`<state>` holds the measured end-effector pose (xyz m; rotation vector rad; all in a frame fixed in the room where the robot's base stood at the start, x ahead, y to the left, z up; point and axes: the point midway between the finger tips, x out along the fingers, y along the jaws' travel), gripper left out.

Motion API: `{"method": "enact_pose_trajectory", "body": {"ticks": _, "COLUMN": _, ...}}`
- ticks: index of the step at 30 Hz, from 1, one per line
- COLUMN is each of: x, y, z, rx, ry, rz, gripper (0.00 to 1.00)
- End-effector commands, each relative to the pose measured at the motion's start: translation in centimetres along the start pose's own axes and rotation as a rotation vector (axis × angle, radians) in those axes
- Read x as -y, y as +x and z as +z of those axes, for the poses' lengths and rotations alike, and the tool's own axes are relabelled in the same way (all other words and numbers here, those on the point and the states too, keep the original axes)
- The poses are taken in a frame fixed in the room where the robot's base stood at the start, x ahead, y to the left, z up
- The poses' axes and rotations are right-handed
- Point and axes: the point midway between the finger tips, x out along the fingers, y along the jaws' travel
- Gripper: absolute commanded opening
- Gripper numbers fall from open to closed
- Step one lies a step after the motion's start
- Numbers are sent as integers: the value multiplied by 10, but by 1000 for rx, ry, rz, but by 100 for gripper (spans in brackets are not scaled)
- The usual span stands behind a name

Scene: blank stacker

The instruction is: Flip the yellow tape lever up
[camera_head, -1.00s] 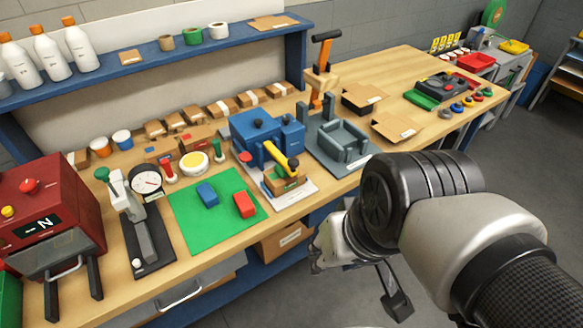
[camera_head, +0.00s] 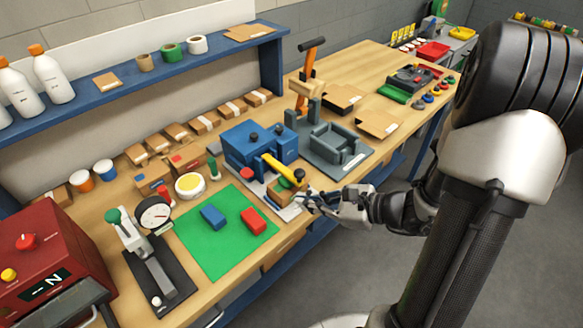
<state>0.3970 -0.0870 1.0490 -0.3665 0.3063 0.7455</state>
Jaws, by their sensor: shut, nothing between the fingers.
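The yellow tape lever (camera_head: 281,167) sticks out from the front of the blue tape machine (camera_head: 258,143) on the bench. It slopes down to the right and ends in a dark round knob (camera_head: 299,173). A small brown carton (camera_head: 284,188) sits under the lever on a pale plate. My gripper (camera_head: 309,201) is shut and empty, just right of and below the knob, at the bench's front edge. Whether its fingertips touch the lever or the carton I cannot tell.
A green mat (camera_head: 226,232) with a blue block (camera_head: 213,216) and a red block (camera_head: 253,221) lies left of the machine. A grey fixture (camera_head: 336,145) stands close on the right. The floor before the bench is clear.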

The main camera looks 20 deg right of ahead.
Motion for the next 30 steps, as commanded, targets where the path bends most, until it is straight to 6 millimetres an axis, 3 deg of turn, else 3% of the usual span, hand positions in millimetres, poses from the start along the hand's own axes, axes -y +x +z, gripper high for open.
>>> {"method": "enact_pose_trajectory", "body": {"ticks": 1, "x": 12, "y": -5, "z": -21, "rx": 3, "ry": 89, "rz": -71, "gripper": 0}}
{"method": "enact_pose_trajectory", "body": {"ticks": 3, "x": 26, "y": -12, "z": -43, "rx": 5, "ry": 183, "rz": -158, "gripper": 0}}
{"method": "enact_pose_trajectory", "body": {"ticks": 9, "x": 47, "y": -28, "z": -85, "rx": 6, "ry": 342, "rz": -312, "gripper": 0}}
{"method": "enact_pose_trajectory", "body": {"ticks": 13, "x": 50, "y": -32, "z": -94, "rx": 5, "ry": 371, "rz": -342, "gripper": 0}}
{"method": "enact_pose_trajectory", "body": {"ticks": 23, "x": 50, "y": -30, "z": -93, "rx": 5, "ry": 370, "rz": -341, "gripper": 0}}
{"method": "enact_pose_trajectory", "body": {"ticks": 30, "x": 58, "y": -1, "z": -96, "rx": 6, "ry": 367, "rz": -335, "gripper": 0}}
